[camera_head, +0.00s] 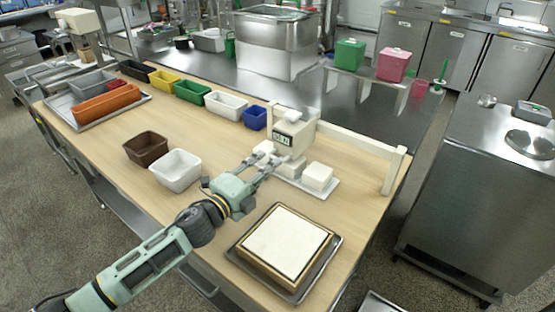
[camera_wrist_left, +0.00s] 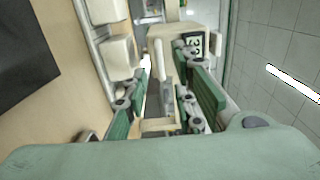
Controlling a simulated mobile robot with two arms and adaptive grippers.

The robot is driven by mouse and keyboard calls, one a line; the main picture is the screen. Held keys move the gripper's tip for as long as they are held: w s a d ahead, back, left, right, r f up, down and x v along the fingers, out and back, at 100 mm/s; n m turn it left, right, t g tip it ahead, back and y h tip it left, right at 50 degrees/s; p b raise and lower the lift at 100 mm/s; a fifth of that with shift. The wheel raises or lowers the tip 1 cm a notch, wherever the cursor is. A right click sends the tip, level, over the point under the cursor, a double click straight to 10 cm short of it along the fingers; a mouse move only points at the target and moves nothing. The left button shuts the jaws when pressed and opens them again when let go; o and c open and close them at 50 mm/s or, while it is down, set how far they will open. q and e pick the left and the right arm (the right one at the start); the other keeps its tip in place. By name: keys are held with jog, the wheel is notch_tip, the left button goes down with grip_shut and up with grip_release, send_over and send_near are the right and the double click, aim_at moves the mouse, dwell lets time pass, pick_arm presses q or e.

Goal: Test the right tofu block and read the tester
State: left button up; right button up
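Pale tofu blocks stand in a row on a white tray (camera_head: 327,190) on the table. The right tofu block (camera_head: 318,175) sits clear of the tester, and the middle tofu block (camera_head: 291,168) is under the tester's head. The left tofu block (camera_head: 264,148) is partly hidden. The cream tester (camera_head: 294,134) has a dark display (camera_wrist_left: 194,45) whose digits I cannot read surely. My left gripper (camera_head: 268,164) is beside the tester and blocks. In the left wrist view its green-padded fingers (camera_wrist_left: 163,85) are apart, with a pale tester part between them. My right gripper is out of view.
A cream rail (camera_head: 355,142) runs from behind the tester to an upright post (camera_head: 394,170). A framed white slab (camera_head: 285,243) lies on a tray in front. Brown (camera_head: 146,148) and white (camera_head: 176,170) bins stand left. Several coloured bins line the back edge.

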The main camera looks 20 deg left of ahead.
pick_arm(q)
jog(key=x, duration=0.5)
jog(key=shift+w+f, duration=0.1)
jog(key=shift+c, duration=0.4)
grip_shut()
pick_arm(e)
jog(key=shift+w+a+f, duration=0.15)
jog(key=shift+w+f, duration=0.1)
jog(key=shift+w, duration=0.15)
pick_arm(q)
jog(key=shift+d+f, duration=0.1)
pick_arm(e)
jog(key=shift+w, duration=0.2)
